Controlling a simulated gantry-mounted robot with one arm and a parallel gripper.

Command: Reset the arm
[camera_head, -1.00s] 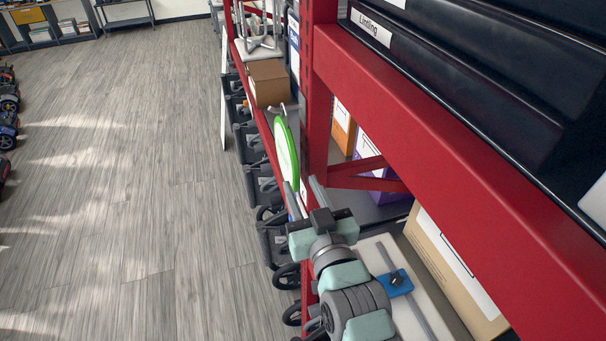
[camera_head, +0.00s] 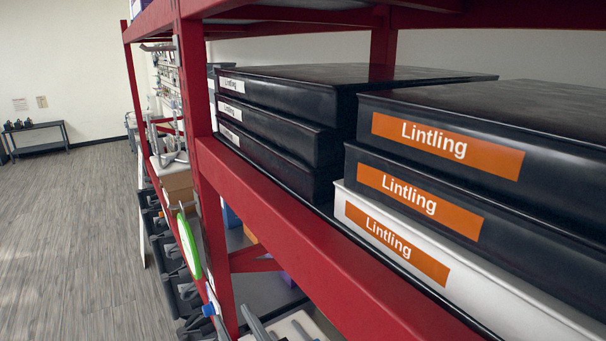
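Only the end of my gripper (camera_head: 237,322) seems to show, as two grey finger bars at the bottom edge of the head view. They stand apart with a gap between them, and I see nothing held. The gripper is low by the red shelf post, below the upper shelf beam. The rest of my arm is outside the picture.
A red shelf rack (camera_head: 290,245) runs along the right. Black boxes (camera_head: 290,110) and a white box (camera_head: 400,250), labelled Lintling, fill its upper shelf. A green disc (camera_head: 189,248) and a cardboard box (camera_head: 177,187) are left of the post. The grey floor (camera_head: 75,240) is clear.

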